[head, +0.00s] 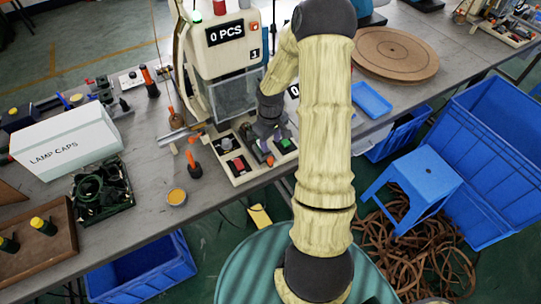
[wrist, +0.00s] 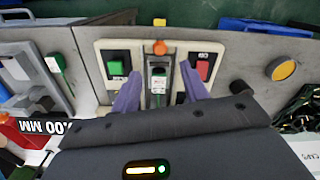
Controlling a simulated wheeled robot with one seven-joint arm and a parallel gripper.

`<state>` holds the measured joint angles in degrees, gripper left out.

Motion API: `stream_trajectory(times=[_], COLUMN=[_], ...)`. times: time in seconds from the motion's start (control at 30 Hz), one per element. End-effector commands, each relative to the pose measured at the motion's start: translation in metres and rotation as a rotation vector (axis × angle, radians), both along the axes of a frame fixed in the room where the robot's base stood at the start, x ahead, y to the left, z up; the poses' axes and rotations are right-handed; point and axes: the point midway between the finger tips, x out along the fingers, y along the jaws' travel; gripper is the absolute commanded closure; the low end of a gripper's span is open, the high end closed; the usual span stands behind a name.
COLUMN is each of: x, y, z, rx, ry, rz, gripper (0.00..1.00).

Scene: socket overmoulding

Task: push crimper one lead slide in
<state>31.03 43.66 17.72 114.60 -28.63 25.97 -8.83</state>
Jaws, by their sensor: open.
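Crimper one (head: 222,50) is the pale machine marked "0 PCS" and "1" at the back of the bench. Its front panel shows in the wrist view with a green button (wrist: 118,68) on the left and a red button (wrist: 203,69) on the right. Between them is the lead slide (wrist: 158,82), a small dark channel with a pale label and an orange knob (wrist: 160,47) at its end. My gripper (wrist: 160,88) is open, with one purple finger on each side of the slide. In the head view my gripper (head: 267,143) is over the panel and partly hides the slide. I cannot tell whether the fingers touch anything.
An orange-handled tool (head: 193,160) and a round yellow-topped tin (head: 176,197) stand left of the panel. A blue tray (head: 371,100) lies to the right. The bench's front edge is close.

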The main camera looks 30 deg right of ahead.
Motion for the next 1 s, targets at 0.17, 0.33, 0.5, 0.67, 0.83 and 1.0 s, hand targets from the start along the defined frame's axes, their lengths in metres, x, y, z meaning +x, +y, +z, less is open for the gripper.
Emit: stream_trajectory(times=[0.17, 0.33, 0.5, 0.67, 0.83, 1.0], x=[-0.001, -0.001, 0.0, 0.0, 0.0, 0.0], y=[0.001, 0.001, 0.0, 0.0, 0.0, 0.0], z=[-0.032, -0.06, -0.081, -0.089, -0.089, -0.089], rx=[0.001, 0.0, 0.0, 0.0, -0.001, -0.001], ry=[0.004, 0.003, 0.001, 0.0, 0.0, 0.0], rz=[0.001, 0.001, 0.0, 0.0, 0.0, 0.0], gripper=[0.55, 0.55, 0.55, 0.55, 0.55, 0.75])
